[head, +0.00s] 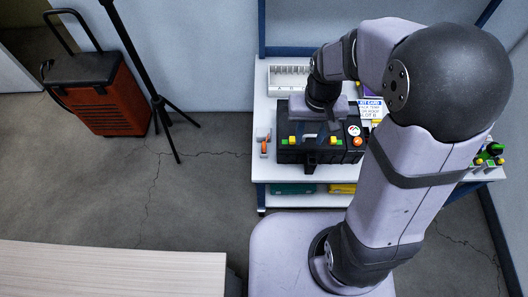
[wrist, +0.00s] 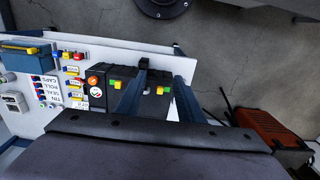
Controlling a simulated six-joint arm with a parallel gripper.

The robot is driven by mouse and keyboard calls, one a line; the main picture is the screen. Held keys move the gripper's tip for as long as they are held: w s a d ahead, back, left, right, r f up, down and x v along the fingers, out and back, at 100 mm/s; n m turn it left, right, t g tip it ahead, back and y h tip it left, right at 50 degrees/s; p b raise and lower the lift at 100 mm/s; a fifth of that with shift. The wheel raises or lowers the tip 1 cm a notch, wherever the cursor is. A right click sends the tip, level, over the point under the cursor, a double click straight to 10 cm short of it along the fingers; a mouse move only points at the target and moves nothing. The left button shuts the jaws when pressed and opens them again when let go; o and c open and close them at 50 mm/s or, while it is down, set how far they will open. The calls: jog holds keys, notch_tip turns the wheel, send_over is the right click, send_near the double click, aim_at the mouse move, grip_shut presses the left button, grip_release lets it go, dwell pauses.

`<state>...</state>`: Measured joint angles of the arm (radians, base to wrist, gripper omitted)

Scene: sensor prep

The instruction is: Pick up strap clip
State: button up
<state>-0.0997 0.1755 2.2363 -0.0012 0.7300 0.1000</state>
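I cannot name the strap clip for sure. A small orange and grey piece (head: 264,146) lies on the white bench's left edge in the head view and could be it. In the wrist view that side of the bench is mostly hidden behind a finger. My gripper (wrist: 160,80) is open, its two dark blue fingers well apart with nothing seen gripped. It hangs over the black case (head: 290,156), which carries green, yellow and orange blocks. The case also shows between and beside the fingers in the wrist view (wrist: 121,72). The fingertips are hard to make out in the head view.
The white bench (head: 262,108) holds a pale tray (head: 288,78) at the back and a printed card (head: 372,108) right of the case. Colored pieces and labelled bins (wrist: 45,90) crowd its other end. An orange cart (head: 115,100) and a tripod (head: 150,95) stand on the floor left.

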jog(key=w+a+f+b, duration=0.3)
jog(key=w+f, duration=0.1)
jog(key=f, duration=0.2)
jog(key=w+a+f+b, duration=0.3)
jog(key=w+f, duration=0.2)
jog(key=f, duration=0.1)
jog(key=b, duration=0.5)
send_over(264, 145)
notch_tip(264, 145, down, 12)
jog(key=shift+a+f, duration=0.1)
jog(key=shift+w+f+p, duration=0.1)
jog(key=shift+f+p, duration=0.85)
jog(key=shift+f, duration=2.65)
grip_shut()
